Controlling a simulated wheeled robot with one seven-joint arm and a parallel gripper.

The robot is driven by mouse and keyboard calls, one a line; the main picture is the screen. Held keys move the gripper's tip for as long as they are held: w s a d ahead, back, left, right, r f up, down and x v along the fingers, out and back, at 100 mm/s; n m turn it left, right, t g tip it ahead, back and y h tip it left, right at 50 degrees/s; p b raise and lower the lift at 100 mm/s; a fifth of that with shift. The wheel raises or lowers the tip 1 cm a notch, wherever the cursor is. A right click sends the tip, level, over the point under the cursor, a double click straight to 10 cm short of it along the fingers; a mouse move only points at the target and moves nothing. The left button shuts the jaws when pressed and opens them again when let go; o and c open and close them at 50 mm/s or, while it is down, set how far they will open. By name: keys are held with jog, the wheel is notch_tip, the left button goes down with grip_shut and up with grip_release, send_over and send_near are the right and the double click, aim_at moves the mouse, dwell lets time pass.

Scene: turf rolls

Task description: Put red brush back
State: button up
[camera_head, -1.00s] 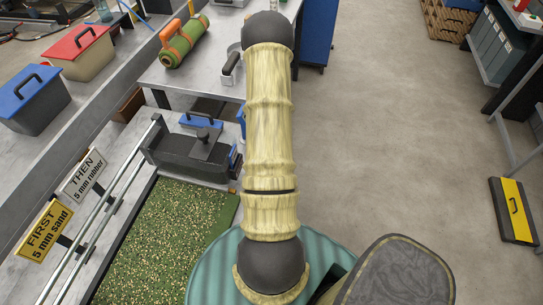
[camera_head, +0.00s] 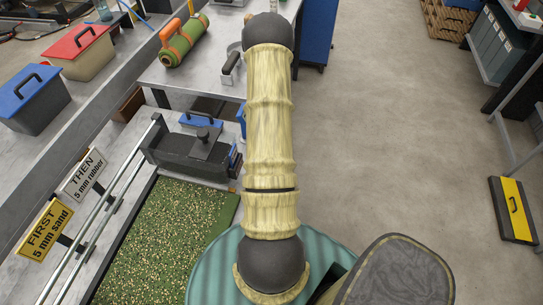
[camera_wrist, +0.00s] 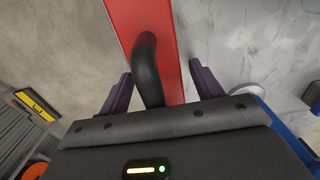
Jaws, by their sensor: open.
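The red brush shows in the wrist view as a long flat red bar (camera_wrist: 116,12) with a curved black handle (camera_wrist: 148,68). It lies along a grey metal surface edge. My gripper (camera_wrist: 161,82) is open, with one dark finger on each side of the handle. The handle passes between the fingers, and I cannot tell whether either finger touches it. The red brush and my gripper are hidden behind my arm in the head view.
A grey worktable (camera_head: 190,82) holds a green and orange roller (camera_head: 181,43). A blue block with a black handle (camera_head: 201,119) sits by a dark hopper over green turf (camera_head: 160,240). Red-lidded (camera_head: 80,47) and blue-lidded (camera_head: 35,98) bins stand left.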

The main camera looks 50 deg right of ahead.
notch_tip(320, 180, up, 12)
jog(key=shift+f+b, duration=0.1)
jog(key=shift+b, duration=0.6)
dwell(0.6)
